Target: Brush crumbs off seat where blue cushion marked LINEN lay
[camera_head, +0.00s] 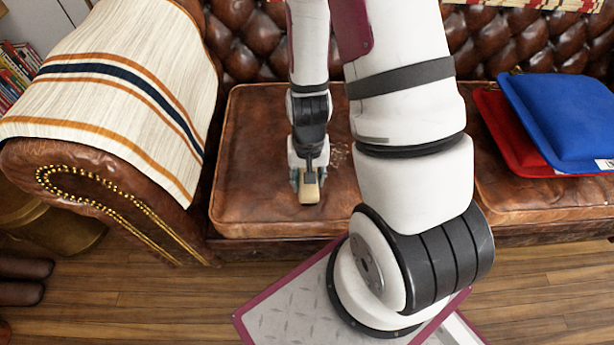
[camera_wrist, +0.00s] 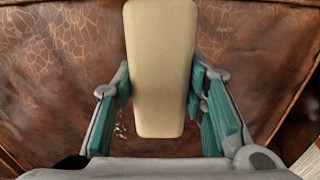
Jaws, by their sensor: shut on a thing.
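A brown leather sofa seat cushion (camera_head: 260,135) at the left of the sofa is bare. A few pale crumbs (camera_head: 338,155) lie on it, just right of my gripper, partly behind my arm. Some crumbs (camera_wrist: 122,130) also show beside the left finger in the wrist view. My gripper (camera_head: 309,180) is low over this seat, shut on a tan brush-like block (camera_wrist: 160,70). Whether the block touches the leather cannot be told. The blue cushion (camera_head: 562,115) lies on a red cushion (camera_head: 505,130) on the right seat. Its white label is cut by the picture's edge and unreadable.
A striped cream throw (camera_head: 125,85) covers the sofa's left arm. The tufted backrest (camera_head: 240,40) stands behind the seat. My own arm blocks the view of the seat's right part. Wooden floor (camera_head: 130,300) lies in front.

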